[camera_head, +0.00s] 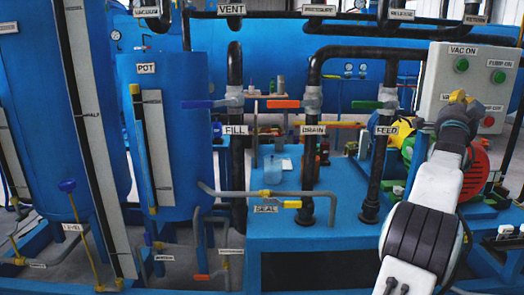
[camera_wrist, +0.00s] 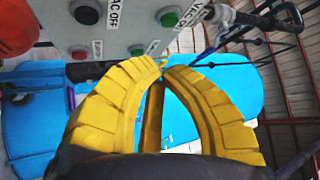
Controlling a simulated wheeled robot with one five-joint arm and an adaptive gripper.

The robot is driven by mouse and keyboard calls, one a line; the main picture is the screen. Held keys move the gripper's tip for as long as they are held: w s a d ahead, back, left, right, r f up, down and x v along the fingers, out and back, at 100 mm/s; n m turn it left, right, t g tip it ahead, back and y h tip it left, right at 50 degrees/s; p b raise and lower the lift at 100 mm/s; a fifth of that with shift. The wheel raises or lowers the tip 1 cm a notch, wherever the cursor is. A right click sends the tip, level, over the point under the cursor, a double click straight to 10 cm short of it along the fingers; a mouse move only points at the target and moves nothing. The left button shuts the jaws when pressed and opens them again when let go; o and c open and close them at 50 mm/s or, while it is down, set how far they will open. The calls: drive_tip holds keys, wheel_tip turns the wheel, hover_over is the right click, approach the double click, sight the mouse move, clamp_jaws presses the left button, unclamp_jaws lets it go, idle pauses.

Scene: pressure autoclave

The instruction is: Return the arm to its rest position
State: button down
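My gripper (camera_head: 458,97) is raised at the right in the head view, in front of the lower part of the grey control box (camera_head: 446,75). My white and black arm reaches up to it from the bottom right. In the wrist view the two yellow ribbed fingers of my gripper (camera_wrist: 163,66) curve together and their tips meet. Nothing shows between the tips. In the wrist view the control box (camera_wrist: 125,42) lies beyond the fingertips, with a green button (camera_wrist: 169,16) and a red button (camera_wrist: 80,53). I cannot tell whether the fingertips touch the box.
Black pipes with valves labelled FILL (camera_head: 236,130), DRAIN (camera_head: 312,130) and FEED (camera_head: 386,130) stand left of my arm. A red motor part (camera_head: 474,172) sits close beside the arm. Blue tanks (camera_head: 180,110) fill the left. A blue bench (camera_head: 340,230) stands in the middle.

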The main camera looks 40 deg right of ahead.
drive_tip(key=w+a+r+n+t+y+p, duration=0.2)
drive_tip(key=w+a+n+t+y+p, duration=0.35)
drive_tip(key=w+a, duration=0.95)
drive_tip(key=w+a+f+n+y+p, duration=0.1)
drive_tip(key=w+a+n+y+p, duration=0.35)
drive_tip(key=a, duration=0.55)
drive_tip(key=w+a+f+n+y+p, duration=0.1)
drive_tip(key=w+a+n+y+p, duration=0.25)
drive_tip(key=a+p, duration=0.4)
drive_tip(key=s+a+n+g+y+p, duration=0.2)
drive_tip(key=a+n+y+p, duration=0.15)
drive_tip(key=a, duration=0.95)
drive_tip(key=s+a+f+n+g+y+p, duration=0.2)
drive_tip(key=s+a+n+p, duration=0.3)
drive_tip(key=s+a, duration=0.5)
drive_tip(key=s+a+f+n+g+y+p, duration=0.2)
drive_tip(key=s+a+f+n+g+p, duration=0.1)
drive_tip(key=s+a, duration=0.7)
drive_tip(key=a+f+n+p, duration=0.1)
drive_tip(key=n+p, duration=0.1)
drive_tip(key=n, duration=0.1)
drive_tip(key=shift+s+g+y, duration=0.2)
drive_tip(key=shift+g+y, duration=0.15)
drive_tip(key=shift+y, duration=0.05)
